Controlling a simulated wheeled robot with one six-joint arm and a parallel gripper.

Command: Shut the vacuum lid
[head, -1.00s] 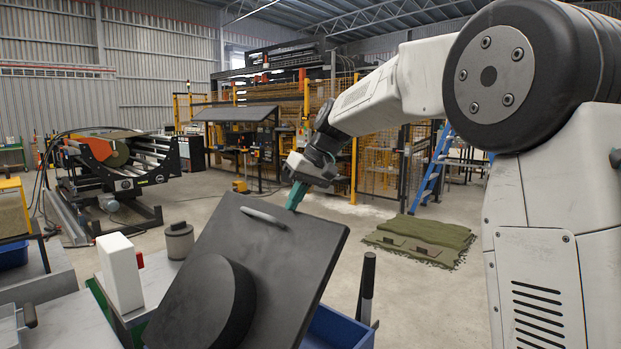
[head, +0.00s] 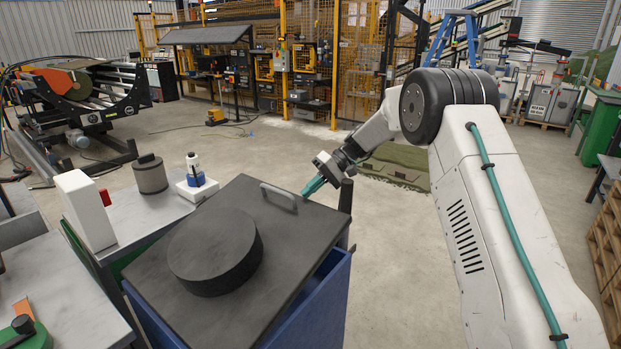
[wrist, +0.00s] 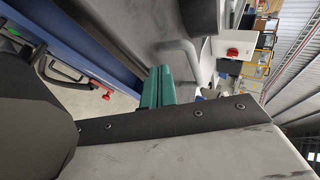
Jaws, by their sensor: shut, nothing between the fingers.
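The vacuum lid (head: 150,265) is a dark grey square plate with a thick round black disc (head: 215,250) on top and a grey bar handle (head: 279,197) near its far edge. In the wrist view the fingers (wrist: 157,88) are together beside the lid plate and handle (wrist: 180,58). I cannot tell whether they touch the lid.
A bench at left holds a white box with a red part (head: 85,208), a grey canister (head: 151,173) and a white-and-blue bottle (head: 194,170). A dark post (head: 346,200) stands by the lid's right corner.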

